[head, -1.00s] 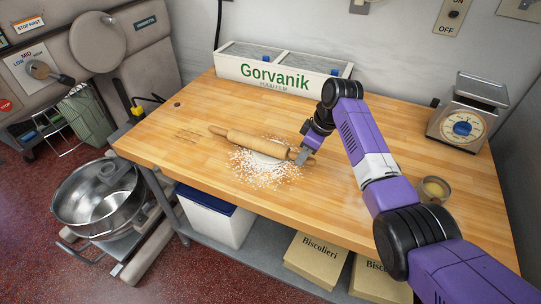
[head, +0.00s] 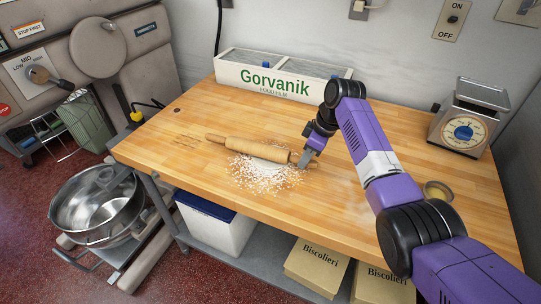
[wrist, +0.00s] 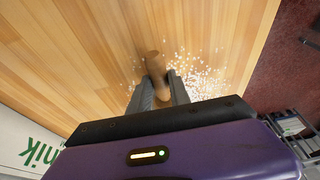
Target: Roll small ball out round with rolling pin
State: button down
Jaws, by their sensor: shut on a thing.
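The wooden rolling pin (head: 258,150) lies across the floured patch on the table, its length running from upper left to lower right. My gripper (head: 309,159) is shut on the pin's right handle. In the wrist view, the fingers of my gripper (wrist: 160,88) close on either side of the tan rolling pin (wrist: 154,65). A pale, flat patch of dough (head: 268,162) shows at the pin's near edge. The pin hides much of it, so I cannot tell its full outline. White flour (head: 262,180) is scattered around it.
A white Gorvanik box (head: 285,88) stands at the table's back edge. A scale (head: 464,130) and a small bowl (head: 437,190) stand on the right. The wooden table (head: 170,150) is clear on the left. A steel mixing bowl (head: 97,205) stands below, left.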

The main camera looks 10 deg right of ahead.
jog(key=shift+f, duration=0.25)
dwell(0.7)
jog(key=shift+w+d+f+b, duration=0.15)
jog(key=shift+w+f+b, duration=0.15)
jog(key=shift+b, duration=0.6)
jog(key=w+d+b, duration=0.1)
jog(key=b, duration=0.2)
jog(key=w+d+b, duration=0.1)
jog(key=b, duration=0.2)
jog(key=shift+w, duration=0.4)
jog(key=shift+w+d+r+b, duration=0.1)
jog(key=shift+w+d+b, duration=0.2)
jog(key=shift+b, duration=0.5)
jog(key=shift+r+p, duration=0.2)
jog(key=shift+p, duration=0.2)
